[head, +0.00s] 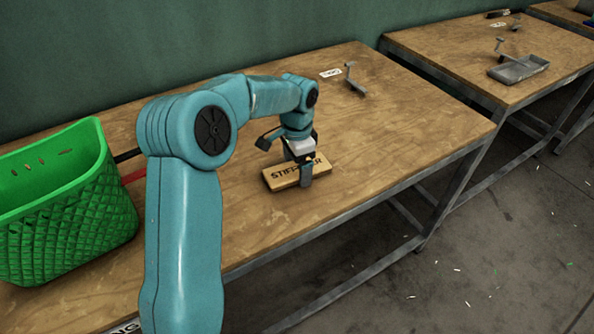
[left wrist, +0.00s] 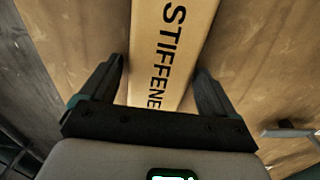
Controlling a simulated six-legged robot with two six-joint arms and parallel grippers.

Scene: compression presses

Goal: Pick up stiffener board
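The stiffener board (head: 322,168) is a tan block with black "STIFFENER" lettering. It lies flat on the wooden table (head: 400,130). My left gripper (head: 306,172) is over the board with its fingers pointing down, one in front of its near side. In the left wrist view, the board (left wrist: 172,50) runs between the two spread fingers of my left gripper (left wrist: 160,75). A small gap shows beside the left finger; I cannot tell whether the right finger touches. The far finger is mostly hidden in the head view. My right gripper is not in view.
A green basket (head: 70,215) stands on the table's left. A small metal crank-like part (head: 355,82) and a white label (head: 330,73) are at the back. A second table (head: 460,50) with a metal tray (head: 520,69) stands to the right. The table right of the board is clear.

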